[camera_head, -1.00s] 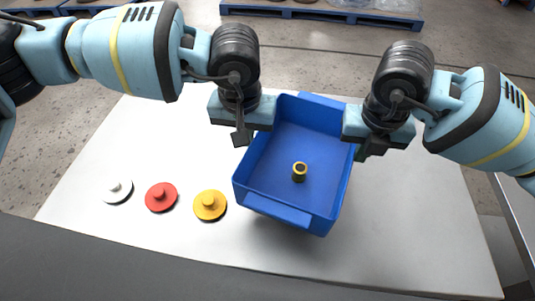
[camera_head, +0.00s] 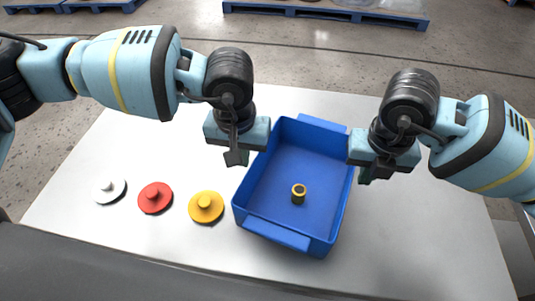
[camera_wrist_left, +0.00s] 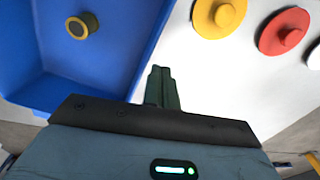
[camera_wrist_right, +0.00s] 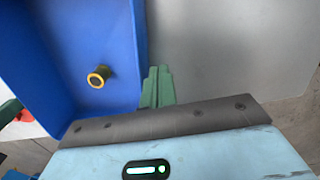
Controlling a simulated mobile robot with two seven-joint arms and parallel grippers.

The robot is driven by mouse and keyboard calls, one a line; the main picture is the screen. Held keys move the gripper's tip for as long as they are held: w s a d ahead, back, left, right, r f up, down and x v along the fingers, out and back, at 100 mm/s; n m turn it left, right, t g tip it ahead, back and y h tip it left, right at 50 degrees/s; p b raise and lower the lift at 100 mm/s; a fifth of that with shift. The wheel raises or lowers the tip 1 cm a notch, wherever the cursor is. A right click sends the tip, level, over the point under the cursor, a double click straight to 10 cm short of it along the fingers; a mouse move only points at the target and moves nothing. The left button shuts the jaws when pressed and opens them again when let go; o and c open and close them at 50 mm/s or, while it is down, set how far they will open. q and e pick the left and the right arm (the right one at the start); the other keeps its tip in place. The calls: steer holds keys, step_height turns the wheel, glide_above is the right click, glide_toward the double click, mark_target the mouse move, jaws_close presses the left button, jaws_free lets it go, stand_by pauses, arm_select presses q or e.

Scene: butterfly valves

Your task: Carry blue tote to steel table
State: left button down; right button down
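The blue tote (camera_head: 290,239) is open-topped and upright over the pale table (camera_head: 430,245), with a small dark, yellow-rimmed cylinder (camera_head: 298,194) inside. My left gripper (camera_head: 236,157) points down just outside the tote's left wall. Its fingers (camera_wrist_left: 162,88) look shut together, with no wall between them. My right gripper (camera_head: 367,176) points down just outside the right wall. Its fingers (camera_wrist_right: 157,86) also look together, beside the tote wall (camera_wrist_right: 135,60). Whether the fingertips press on the walls is unclear. The tote's underside is hidden, so I cannot tell whether it rests on the table.
White (camera_head: 109,190), red (camera_head: 155,197) and yellow (camera_head: 206,207) knobbed discs lie in a row left of the tote. The table is clear to the tote's right. Blue pallets (camera_head: 330,13) stand on the floor at the back.

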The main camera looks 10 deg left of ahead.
arm_select(q)
steer(key=shift+a, duration=0.35)
steer(key=c, duration=1.7)
jaws_free()
steer(key=shift+c, duration=0.2)
arm_select(e)
steer(key=shift+d, duration=0.45)
steer(key=c, duration=1.7)
jaws_free()
arm_select(q)
steer(key=r, duration=1.2)
steer(key=shift+s+a, duration=0.1)
steer(key=shift+s, duration=0.25)
arm_select(e)
steer(key=r, duration=1.2)
steer(key=shift+s, duration=0.35)
arm_select(q)
steer(key=shift+f, duration=0.1)
arm_select(e)
steer(key=shift+f, duration=0.1)
